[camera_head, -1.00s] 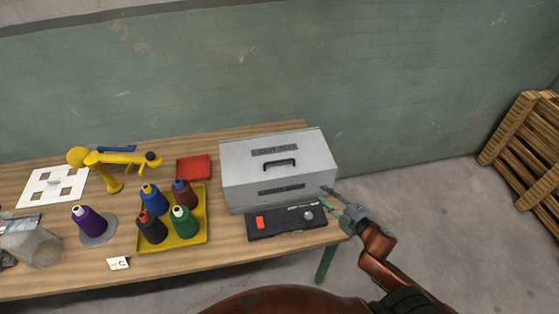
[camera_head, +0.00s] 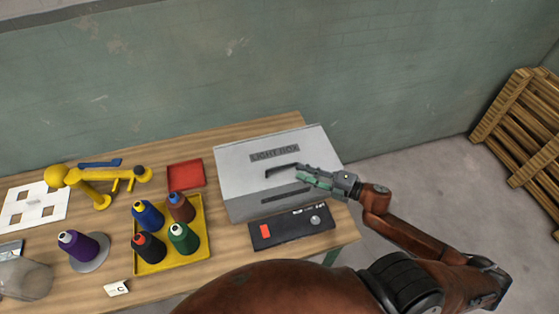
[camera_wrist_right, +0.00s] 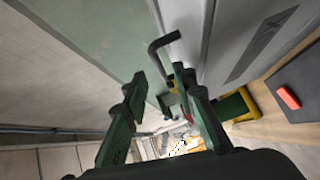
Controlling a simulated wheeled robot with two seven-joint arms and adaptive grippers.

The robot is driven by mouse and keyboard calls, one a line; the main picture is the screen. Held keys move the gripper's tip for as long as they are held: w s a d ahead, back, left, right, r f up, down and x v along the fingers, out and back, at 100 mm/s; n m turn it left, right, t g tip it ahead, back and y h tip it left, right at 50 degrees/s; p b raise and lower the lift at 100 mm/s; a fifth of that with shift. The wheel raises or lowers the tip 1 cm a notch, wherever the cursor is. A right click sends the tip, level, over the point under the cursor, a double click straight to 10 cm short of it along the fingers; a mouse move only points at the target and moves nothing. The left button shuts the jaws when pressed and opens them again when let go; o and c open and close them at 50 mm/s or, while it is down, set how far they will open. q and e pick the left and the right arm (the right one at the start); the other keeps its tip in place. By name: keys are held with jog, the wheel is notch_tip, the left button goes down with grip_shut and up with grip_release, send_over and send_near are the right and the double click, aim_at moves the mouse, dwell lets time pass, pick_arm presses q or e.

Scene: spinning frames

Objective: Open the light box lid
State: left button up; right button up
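The light box (camera_head: 240,190) is a grey metal box at the right end of the wooden table. Its lid (camera_head: 240,157), marked "LIGHT BOX", is down. A dark bar handle (camera_head: 278,171) is on the lid; it also shows in the right wrist view (camera_wrist_right: 159,45). My right gripper (camera_head: 300,174) is over the lid at the right end of the handle. In the right wrist view its fingers (camera_wrist_right: 158,88) are apart, with the handle just beyond the tips and near the gap. Whether they touch it I cannot tell. My left gripper is out of view.
A black control panel (camera_head: 290,230) with a red switch lies in front of the box. To the left are a yellow tray (camera_head: 157,262) with several thread cones, a red tray (camera_head: 186,176) and a yellow lamp-like arm (camera_head: 95,178). A wall stands behind.

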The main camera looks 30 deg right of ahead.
aim_at(285, 166)
jog(key=x, duration=0.6)
jog(key=shift+w+a+r+p, duration=0.15)
jog(key=shift+a+r+p, duration=0.1)
jog(key=shift+p, duration=0.1)
jog(key=shift+w+a+f, duration=0.15)
jog(key=shift+w+a, duration=0.05)
jog(key=shift+w, duration=0.15)
jog(key=shift+w+a+f, duration=0.1)
jog(key=shift+w+a, duration=0.05)
grip_shut()
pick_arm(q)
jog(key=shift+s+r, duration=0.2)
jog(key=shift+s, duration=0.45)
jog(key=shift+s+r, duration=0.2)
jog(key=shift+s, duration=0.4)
